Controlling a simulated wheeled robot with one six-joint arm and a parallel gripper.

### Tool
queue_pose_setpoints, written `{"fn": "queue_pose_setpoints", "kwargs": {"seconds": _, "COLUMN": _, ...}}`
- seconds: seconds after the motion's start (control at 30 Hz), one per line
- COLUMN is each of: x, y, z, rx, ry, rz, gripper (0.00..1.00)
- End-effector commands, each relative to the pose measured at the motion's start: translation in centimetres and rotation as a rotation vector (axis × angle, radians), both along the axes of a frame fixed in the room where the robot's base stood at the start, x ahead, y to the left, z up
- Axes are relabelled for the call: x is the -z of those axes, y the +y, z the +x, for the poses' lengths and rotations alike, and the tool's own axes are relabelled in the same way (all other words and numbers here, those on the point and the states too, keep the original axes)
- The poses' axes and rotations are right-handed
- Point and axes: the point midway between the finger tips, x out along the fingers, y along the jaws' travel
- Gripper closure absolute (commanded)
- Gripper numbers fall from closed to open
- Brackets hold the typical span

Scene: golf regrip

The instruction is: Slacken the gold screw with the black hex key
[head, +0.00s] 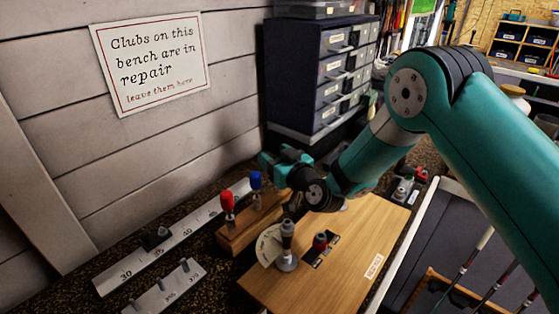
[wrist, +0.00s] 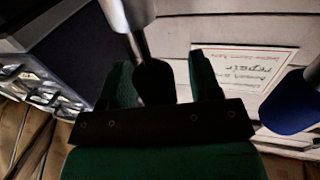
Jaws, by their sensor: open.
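My gripper (head: 277,159) is over the far end of a wooden rack (head: 236,235) by the back wall. In the wrist view, my gripper (wrist: 164,78) is open, with a finger on each side of the black hex key's dark handle (wrist: 153,85). A gap shows beside the handle, and its bright steel shaft (wrist: 131,28) runs to the top edge of that view. In the head view I cannot make out the black key behind my gripper. I cannot make out the gold screw in either view.
A blue-handled tool (head: 256,181) and a red-handled tool (head: 228,206) stand in the rack; the blue handle (wrist: 292,103) is close in the wrist view. Drawers (head: 325,70) stand behind.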

Motion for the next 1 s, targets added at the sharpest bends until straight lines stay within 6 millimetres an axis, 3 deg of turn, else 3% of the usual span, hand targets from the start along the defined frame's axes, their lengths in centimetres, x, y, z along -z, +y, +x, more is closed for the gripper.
{"fn": "queue_pose_setpoints", "kwargs": {"seconds": 0.13, "x": 0.1, "y": 0.0, "z": 0.0, "rx": 0.000, "ry": 0.000, "rz": 0.000, "gripper": 0.45}}
{"fn": "queue_pose_setpoints", "kwargs": {"seconds": 0.37, "x": 0.1, "y": 0.0, "z": 0.0, "rx": 0.000, "ry": 0.000, "rz": 0.000, "gripper": 0.97}}
{"fn": "queue_pose_setpoints", "kwargs": {"seconds": 0.77, "x": -0.6, "y": 0.0, "z": 0.0, "rx": -0.001, "ry": -0.001, "rz": 0.002, "gripper": 0.97}}
{"fn": "queue_pose_setpoints", "kwargs": {"seconds": 1.0, "x": -4.0, "y": 0.1, "z": -0.1, "rx": -0.002, "ry": -0.006, "rz": 0.002, "gripper": 0.97}}
